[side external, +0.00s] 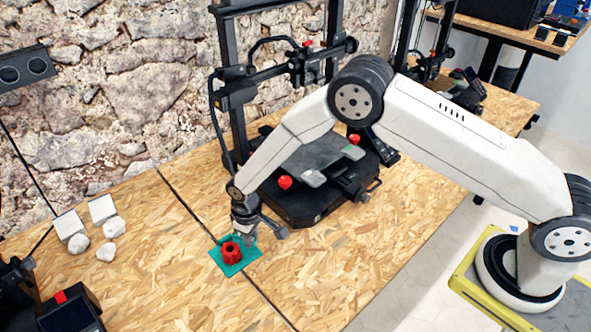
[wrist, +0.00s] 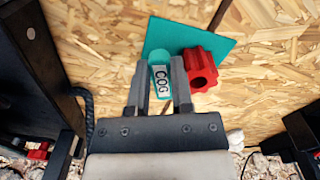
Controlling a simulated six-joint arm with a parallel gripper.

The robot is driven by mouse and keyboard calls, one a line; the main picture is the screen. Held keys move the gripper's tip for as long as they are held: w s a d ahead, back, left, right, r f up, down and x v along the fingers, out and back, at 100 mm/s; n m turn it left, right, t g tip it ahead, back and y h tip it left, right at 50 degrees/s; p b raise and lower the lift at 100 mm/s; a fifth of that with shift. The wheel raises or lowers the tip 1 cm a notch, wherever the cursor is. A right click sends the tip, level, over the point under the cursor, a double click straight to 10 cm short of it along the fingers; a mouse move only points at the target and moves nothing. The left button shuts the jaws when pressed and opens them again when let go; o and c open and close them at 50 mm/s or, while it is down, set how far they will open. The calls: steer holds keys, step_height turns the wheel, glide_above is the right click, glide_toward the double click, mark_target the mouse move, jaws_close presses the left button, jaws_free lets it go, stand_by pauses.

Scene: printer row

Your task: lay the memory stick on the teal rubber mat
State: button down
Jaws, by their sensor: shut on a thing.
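The memory stick (wrist: 162,82) is teal with a white label reading "COG". My gripper (wrist: 159,64) is shut on it, with one finger along each side. The teal rubber mat (wrist: 190,34) lies flat on the wooden bench, just beyond the fingertips in the wrist view. The mat (side external: 227,268) also shows in the side view, below my gripper (side external: 243,238). The stick's far end overlaps the mat's near edge in the wrist view; I cannot tell its height above it. In the side view the stick is hard to make out.
A red ribbed knob (wrist: 204,68) stands at the mat, close to the right finger; in the side view this knob (side external: 231,253) appears on the mat. A black printer (side external: 305,195) stands behind. White printed pieces (side external: 100,225) lie left.

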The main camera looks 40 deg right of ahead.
mark_target(252, 251)
steer(key=shift+w+a+f, duration=0.1)
steer(key=shift+w+f, duration=0.15)
steer(key=shift+f, duration=1.55)
steer(key=shift+f, duration=0.1)
steer(key=c, duration=0.5)
jaws_free()
steer(key=shift+r, duration=6.1)
steer(key=shift+r, duration=0.1)
